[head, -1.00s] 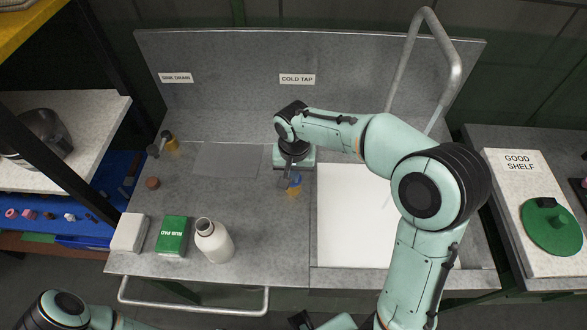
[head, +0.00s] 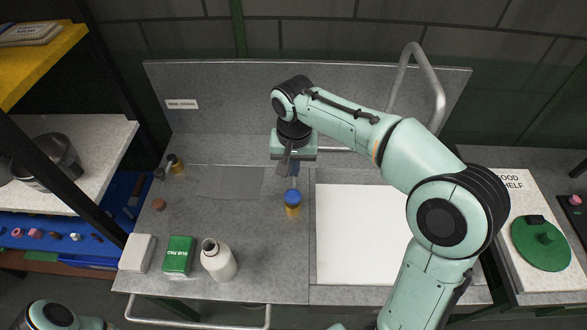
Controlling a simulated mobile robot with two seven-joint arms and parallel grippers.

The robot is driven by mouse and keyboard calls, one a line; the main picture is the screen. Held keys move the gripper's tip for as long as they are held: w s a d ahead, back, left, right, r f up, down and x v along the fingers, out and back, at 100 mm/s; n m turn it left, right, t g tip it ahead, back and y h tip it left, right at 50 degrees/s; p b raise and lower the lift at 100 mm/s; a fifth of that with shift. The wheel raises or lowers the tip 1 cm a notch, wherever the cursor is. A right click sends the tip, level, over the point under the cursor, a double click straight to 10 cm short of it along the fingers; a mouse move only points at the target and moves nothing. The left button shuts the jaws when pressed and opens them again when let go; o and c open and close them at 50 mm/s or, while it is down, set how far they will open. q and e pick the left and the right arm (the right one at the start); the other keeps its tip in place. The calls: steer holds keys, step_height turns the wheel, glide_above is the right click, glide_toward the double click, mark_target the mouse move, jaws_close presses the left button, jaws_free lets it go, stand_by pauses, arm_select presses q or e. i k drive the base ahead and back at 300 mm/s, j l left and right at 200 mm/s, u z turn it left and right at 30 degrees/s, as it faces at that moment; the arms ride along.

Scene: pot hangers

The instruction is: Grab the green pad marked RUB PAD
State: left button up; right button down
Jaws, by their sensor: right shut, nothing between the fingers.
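The green pad marked RUB PAD (head: 177,257) stands on the grey counter at the front left, between a white block and a white bottle. Its white lettering appears upside down. My right gripper (head: 289,170) is shut and empty, pointing down at the counter's middle, well behind and to the right of the pad.
The white block (head: 137,253) is close on the pad's left, and the white open-necked bottle (head: 219,262) close on its right. A metal rail (head: 200,318) runs along the front edge.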

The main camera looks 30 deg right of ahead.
mark_target(177, 262)
steer(key=k, duration=1)
